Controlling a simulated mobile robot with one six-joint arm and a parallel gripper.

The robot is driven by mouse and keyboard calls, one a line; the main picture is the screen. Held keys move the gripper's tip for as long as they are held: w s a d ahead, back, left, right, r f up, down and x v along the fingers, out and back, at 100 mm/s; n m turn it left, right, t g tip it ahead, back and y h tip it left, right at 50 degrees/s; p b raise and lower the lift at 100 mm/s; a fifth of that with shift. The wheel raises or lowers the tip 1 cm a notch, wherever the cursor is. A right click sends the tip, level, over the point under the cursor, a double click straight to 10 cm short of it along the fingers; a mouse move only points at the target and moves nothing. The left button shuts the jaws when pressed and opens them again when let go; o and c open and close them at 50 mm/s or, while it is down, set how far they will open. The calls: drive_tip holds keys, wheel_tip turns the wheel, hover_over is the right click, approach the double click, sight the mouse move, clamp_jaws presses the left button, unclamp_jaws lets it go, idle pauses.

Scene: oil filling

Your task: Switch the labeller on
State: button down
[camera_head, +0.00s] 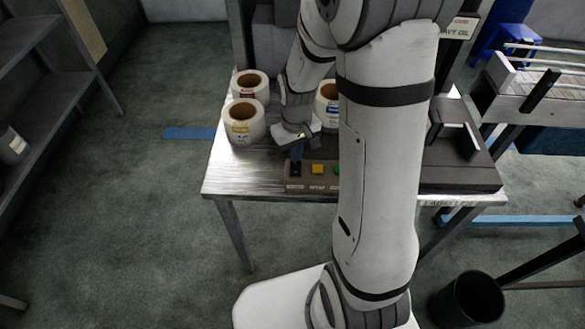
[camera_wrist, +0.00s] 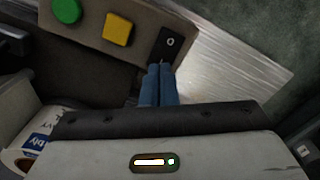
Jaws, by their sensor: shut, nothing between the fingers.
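The labeller's control panel (camera_head: 309,186) is at the front edge of the metal table. The fingers (camera_head: 297,152) also show above the switch in the head view.
Label rolls (camera_head: 243,122) stand at the back left of the metal table (camera_head: 225,178). Another roll (camera_head: 328,91) stands behind my gripper. A dark flat unit (camera_head: 465,172) is at the table's right. A black bin (camera_head: 470,300) is on the floor at right. My arm hides the middle.

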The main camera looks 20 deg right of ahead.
drive_tip(key=shift+f+b, duration=0.55)
drive_tip(key=shift+f, duration=0.15)
drive_tip(key=shift+r, duration=0.1)
drive_tip(key=shift+r+p, duration=2.6)
drive_tip(key=shift+r, duration=0.9)
drive_tip(key=shift+s, duration=0.1)
drive_tip(key=s+r+m+t, duration=0.2)
drive_tip(key=s+r+t, duration=0.1)
drive_tip(key=s+r, duration=1.1)
drive_tip(key=shift+s+a+r, duration=0.2)
drive_tip(key=shift+a+r, duration=0.1)
drive_tip(key=shift+r, duration=0.45)
